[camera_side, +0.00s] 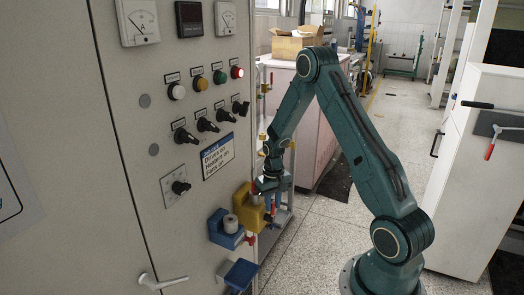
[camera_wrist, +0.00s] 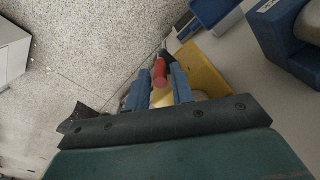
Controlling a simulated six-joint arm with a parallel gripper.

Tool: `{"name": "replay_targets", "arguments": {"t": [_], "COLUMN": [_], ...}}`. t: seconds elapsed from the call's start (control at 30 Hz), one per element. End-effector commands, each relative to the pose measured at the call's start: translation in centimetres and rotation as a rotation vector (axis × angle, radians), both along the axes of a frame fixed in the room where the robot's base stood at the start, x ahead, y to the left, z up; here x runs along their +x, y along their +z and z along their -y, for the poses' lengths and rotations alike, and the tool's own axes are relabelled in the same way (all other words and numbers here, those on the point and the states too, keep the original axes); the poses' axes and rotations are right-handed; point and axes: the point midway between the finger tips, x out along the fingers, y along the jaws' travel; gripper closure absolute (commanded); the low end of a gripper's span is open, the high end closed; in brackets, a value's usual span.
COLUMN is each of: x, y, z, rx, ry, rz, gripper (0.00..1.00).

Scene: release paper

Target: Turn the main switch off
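The grey control cabinet (camera_side: 105,205) carries a black rotary knob on a square plate (camera_side: 180,187) low on its front, left of a blue-and-white sign. This may be the main switch; no readable label confirms it. A row of smaller black rotary switches (camera_side: 207,124) sits above. My gripper (camera_side: 270,188) is right of that knob and apart from it, beside a yellow holder (camera_side: 246,207) on the cabinet. In the wrist view its two blue fingers (camera_wrist: 159,88) stand apart, with a red-ended item (camera_wrist: 160,72) between or just beyond the tips. Contact with it is unclear.
Blue holders (camera_side: 224,232) jut from the cabinet below the knob, one with a grey roll; blue parts (camera_wrist: 212,12) also show in the wrist view. A cabinet door handle (camera_side: 162,281) is lower left. Indicator lights and meters are above. Open speckled floor (camera_side: 320,225) lies right.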

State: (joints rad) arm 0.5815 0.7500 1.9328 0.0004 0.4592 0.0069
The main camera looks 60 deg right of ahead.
Motion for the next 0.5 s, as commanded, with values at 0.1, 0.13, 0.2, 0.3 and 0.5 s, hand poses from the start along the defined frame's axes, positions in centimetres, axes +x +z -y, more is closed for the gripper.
{"name": "replay_targets", "arguments": {"t": [0.1, 0.13, 0.2, 0.3, 0.5], "x": [0.0, 0.0, 0.0, 0.0, 0.0], "y": [-1.2, -1.4, -1.8, -2.2, -2.3], "z": [0.0, 0.0, 0.0, 0.0, 0.0], "rx": [0.001, 0.001, 0.001, 0.000, -0.001], "ry": [0.000, 0.000, 0.000, 0.000, 0.000], "rz": [-0.001, -0.001, -0.001, 0.000, 0.001], "gripper": [0.77, 0.77, 0.77, 0.77, 0.77]}}
